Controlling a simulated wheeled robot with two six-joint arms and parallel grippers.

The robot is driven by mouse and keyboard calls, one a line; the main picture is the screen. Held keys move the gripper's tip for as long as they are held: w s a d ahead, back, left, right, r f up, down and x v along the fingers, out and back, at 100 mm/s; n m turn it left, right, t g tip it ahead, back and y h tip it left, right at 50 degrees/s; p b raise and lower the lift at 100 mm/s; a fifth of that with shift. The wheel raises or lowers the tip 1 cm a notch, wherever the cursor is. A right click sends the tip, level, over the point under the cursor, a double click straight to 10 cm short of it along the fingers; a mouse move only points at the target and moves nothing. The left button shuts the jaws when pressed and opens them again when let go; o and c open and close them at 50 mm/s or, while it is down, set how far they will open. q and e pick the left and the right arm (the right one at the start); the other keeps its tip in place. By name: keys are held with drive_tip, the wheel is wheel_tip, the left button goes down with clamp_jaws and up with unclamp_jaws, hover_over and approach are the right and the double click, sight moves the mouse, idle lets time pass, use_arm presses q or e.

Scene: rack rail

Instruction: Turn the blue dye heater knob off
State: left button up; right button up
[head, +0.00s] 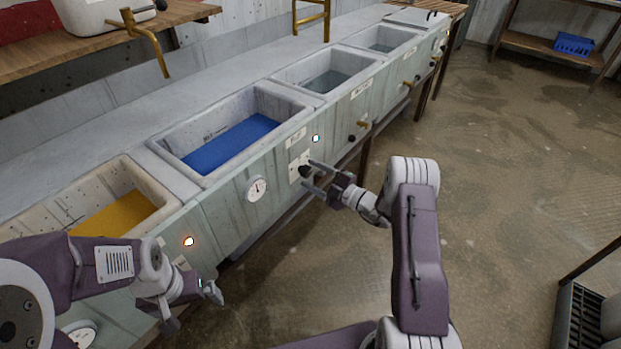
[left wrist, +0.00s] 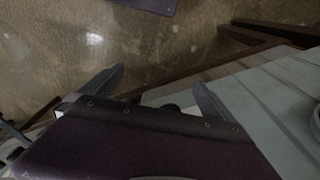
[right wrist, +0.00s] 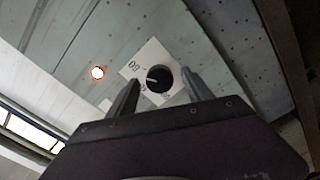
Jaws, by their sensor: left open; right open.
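The blue dye heater knob (head: 305,171) is black and sits on a white plate on the front panel below the blue dye vat (head: 170,163). In the right wrist view the knob (right wrist: 159,78) shows a pale pointer mark, and its plate carries partly hidden markings. My right gripper (head: 314,177) is open at the knob, with one finger on each side of it in the right wrist view (right wrist: 164,88). I cannot tell whether the fingers touch it. My left gripper (head: 195,308) is open and empty by the panel, lower left.
A lit lamp (head: 316,138) and a white dial (head: 256,189) flank the knob plate. An orange lamp (head: 188,241) glows near the yellow dye vat (head: 150,181). Brass taps (head: 364,125) stick out along the panel. The floor (head: 500,190) to the right is mostly clear.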

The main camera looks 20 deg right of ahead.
drive_tip(key=shift+w+a, duration=0.3)
drive_tip(key=shift+w, duration=0.05)
clamp_jaws()
